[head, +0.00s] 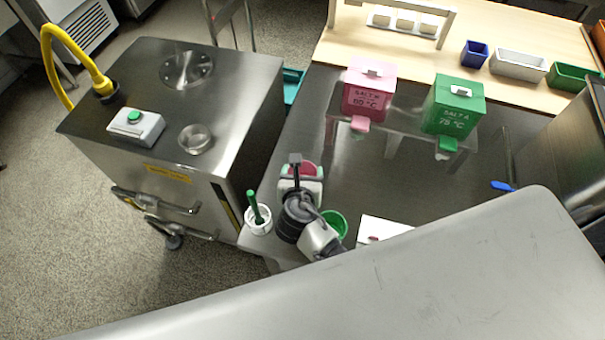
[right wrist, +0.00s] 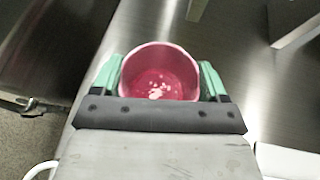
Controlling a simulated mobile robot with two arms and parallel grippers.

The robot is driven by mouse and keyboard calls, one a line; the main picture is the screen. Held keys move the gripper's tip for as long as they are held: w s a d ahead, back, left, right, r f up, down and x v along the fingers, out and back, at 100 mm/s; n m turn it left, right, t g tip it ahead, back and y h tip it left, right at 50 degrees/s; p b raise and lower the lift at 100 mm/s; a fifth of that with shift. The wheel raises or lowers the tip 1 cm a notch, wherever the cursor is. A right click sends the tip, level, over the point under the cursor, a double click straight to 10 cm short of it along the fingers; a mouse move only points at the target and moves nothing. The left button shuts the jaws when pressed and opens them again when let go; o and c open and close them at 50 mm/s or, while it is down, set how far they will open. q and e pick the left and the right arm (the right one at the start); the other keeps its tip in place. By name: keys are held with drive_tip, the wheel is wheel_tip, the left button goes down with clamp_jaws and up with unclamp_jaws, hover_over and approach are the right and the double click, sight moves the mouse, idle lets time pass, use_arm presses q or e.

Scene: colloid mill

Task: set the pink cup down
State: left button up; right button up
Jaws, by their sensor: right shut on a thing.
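The pink cup (right wrist: 160,76) is between the two green-padded fingers of my right gripper (right wrist: 160,82), which is shut on it. In the right wrist view I look into its open top; a few pale spots show at the bottom. In the head view the pink cup (head: 302,171) is small and partly covered by my right gripper (head: 300,184), over the near left part of the dark steel table (head: 400,175). I cannot tell whether its base touches the table. My left gripper is in neither view.
A white pot (head: 258,222) with a green-handled tool and a green cup (head: 335,224) stand close to my right gripper. Pink (head: 369,92) and green (head: 453,106) dispensers stand farther back. A steel machine (head: 150,110) is at left. The table's middle is clear.

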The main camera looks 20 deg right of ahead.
drive_tip(key=shift+f, duration=0.15)
drive_tip(key=shift+f, duration=0.15)
drive_tip(key=o, duration=1.1)
drive_tip(key=shift+c, duration=0.2)
drive_tip(key=shift+r, duration=0.2)
drive_tip(key=v, duration=1.2)
